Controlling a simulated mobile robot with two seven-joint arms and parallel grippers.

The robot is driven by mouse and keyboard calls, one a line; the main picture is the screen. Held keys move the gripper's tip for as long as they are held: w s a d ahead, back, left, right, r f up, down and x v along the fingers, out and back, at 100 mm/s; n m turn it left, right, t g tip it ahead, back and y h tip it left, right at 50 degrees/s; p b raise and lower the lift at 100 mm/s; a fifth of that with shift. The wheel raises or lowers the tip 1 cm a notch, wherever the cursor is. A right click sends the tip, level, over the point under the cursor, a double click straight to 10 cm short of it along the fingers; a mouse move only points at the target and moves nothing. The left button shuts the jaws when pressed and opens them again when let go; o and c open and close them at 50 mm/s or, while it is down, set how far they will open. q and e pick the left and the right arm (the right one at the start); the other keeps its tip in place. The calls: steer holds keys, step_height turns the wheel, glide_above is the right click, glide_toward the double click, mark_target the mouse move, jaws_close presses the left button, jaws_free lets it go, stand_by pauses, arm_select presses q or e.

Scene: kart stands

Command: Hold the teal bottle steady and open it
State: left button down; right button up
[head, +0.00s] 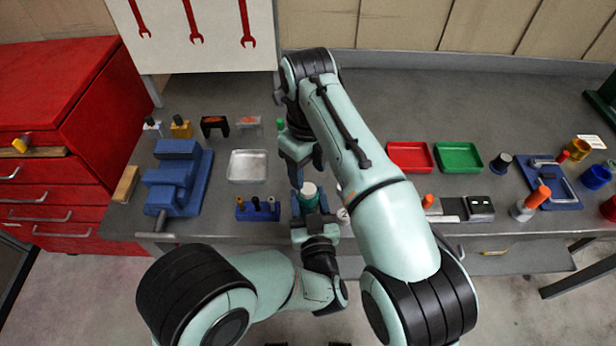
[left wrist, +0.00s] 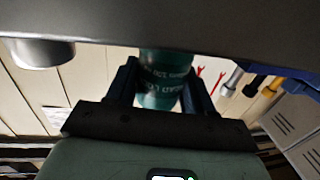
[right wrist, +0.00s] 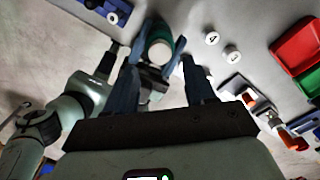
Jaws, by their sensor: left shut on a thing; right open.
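The teal bottle (head: 309,203) is near the front edge of the grey bench in the head view, with a white cap (head: 309,189) on top. It also shows in the left wrist view (left wrist: 160,92), its lettered side between my left fingers and its top cut off from sight. My left gripper (head: 310,214) is shut on the bottle's body from the front. My right gripper (head: 305,172) is open and points down just above the bottle. In the right wrist view the white cap (right wrist: 159,52) shows between the open fingers; whether they touch it I cannot tell.
A blue vise (head: 172,185), a metal tray (head: 247,166) and a blue rack (head: 243,212) holding small bottles stand left of the bottle. Red (head: 409,157) and green (head: 457,157) trays lie to the right. Small white numbered discs (right wrist: 212,38) lie close beside it.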

mark_target(308, 189)
steer(key=shift+f, duration=2.7)
